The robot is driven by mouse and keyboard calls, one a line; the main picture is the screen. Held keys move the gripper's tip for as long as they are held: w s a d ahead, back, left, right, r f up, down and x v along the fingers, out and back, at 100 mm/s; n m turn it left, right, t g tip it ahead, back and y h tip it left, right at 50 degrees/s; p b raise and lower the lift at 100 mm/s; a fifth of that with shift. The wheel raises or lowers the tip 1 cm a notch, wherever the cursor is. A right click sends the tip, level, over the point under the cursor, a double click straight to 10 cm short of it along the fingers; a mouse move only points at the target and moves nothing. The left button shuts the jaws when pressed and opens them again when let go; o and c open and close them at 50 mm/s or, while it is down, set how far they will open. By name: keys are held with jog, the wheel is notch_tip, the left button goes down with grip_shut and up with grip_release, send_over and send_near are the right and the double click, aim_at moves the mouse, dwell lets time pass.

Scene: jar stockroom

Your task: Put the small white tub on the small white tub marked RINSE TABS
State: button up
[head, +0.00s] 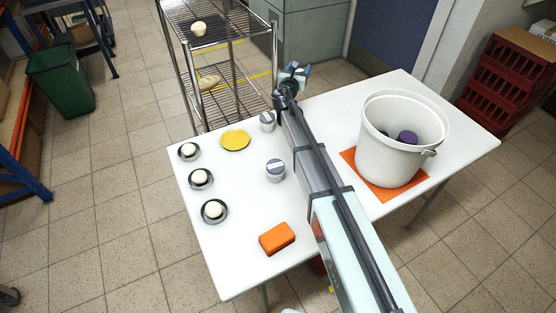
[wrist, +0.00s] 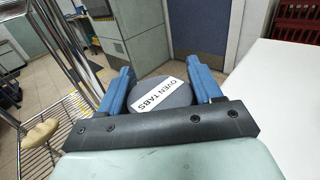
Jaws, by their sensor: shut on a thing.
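My gripper (head: 294,72) is out past the far edge of the table, near the wire rack. In the wrist view, my gripper (wrist: 163,76) has its blue fingers shut on a tub with a round dark grey lid (wrist: 178,95), labelled OVEN TABS. The tub's body is hidden behind the gripper. Two small white tubs with grey lids stand on the table left of my arm: a nearer tub (head: 275,171) and a farther tub (head: 267,122). Their lettering is too small to read, so I cannot tell which is marked RINSE TABS.
The white table (head: 235,215) also holds a yellow plate (head: 235,139), several dark dishes with white balls along the left edge, and an orange block (head: 277,238). A white bucket (head: 390,150) with dark things inside stands on an orange mat (head: 349,157). A wire rack (head: 228,36) stands beyond.

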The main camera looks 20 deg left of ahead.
jog(key=s+a+r+n+y, duration=0.2)
jog(key=s+a, duration=0.6)
jog(key=s, duration=0.4)
jog(key=s+a+r+n+y, duration=0.1)
jog(key=s+a+r+y, duration=0.1)
jog(key=s+a, duration=0.8)
jog(key=r+m+g+h, duration=0.1)
jog(key=m+h, duration=0.6)
jog(key=h, duration=0.3)
send_over(279, 162)
jog(key=shift+f, duration=4.6)
jog(key=shift+f, duration=0.1)
jog(key=o, duration=1.2)
